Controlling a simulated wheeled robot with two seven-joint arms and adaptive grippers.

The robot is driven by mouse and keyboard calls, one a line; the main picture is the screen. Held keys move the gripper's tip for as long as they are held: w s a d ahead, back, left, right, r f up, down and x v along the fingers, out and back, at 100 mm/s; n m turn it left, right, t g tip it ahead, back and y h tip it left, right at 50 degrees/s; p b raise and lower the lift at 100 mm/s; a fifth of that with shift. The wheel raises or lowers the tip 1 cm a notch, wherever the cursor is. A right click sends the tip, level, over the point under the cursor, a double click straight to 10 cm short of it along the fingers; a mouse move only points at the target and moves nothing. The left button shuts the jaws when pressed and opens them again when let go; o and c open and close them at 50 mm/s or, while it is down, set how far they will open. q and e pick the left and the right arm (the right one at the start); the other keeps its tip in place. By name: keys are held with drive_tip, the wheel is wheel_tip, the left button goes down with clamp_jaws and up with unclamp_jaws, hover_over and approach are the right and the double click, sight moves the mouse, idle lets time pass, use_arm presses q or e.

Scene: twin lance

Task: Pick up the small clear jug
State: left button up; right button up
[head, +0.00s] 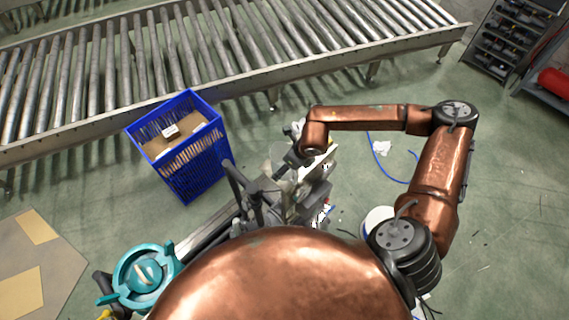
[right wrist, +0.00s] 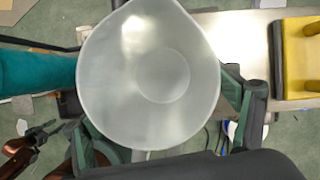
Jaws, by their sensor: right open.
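The small clear jug (right wrist: 115,75) fills the middle of the right wrist view. I look down into its round, frosted mouth, and its pouring lip is at the upper left of the rim. My right gripper (right wrist: 165,115) is open, with its dark green-grey fingers on either side of the jug. Whether the fingers touch it cannot be told. In the head view my copper right arm reaches from the right to the cluttered middle, where the gripper and jug are small and partly hidden. My left gripper is not clearly seen in either view.
A blue crate (head: 188,172) holding a cardboard box stands left of the work spot. A roller conveyor (head: 200,50) runs behind. In the right wrist view, a teal object (right wrist: 35,72) is close on the left and a yellow and grey object (right wrist: 298,60) on the right.

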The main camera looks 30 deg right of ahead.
drive_tip(key=shift+f, duration=0.1)
drive_tip(key=c, duration=0.7)
use_arm(q)
drive_tip(key=shift+s, duration=0.15)
use_arm(e)
drive_tip(key=c, duration=0.6)
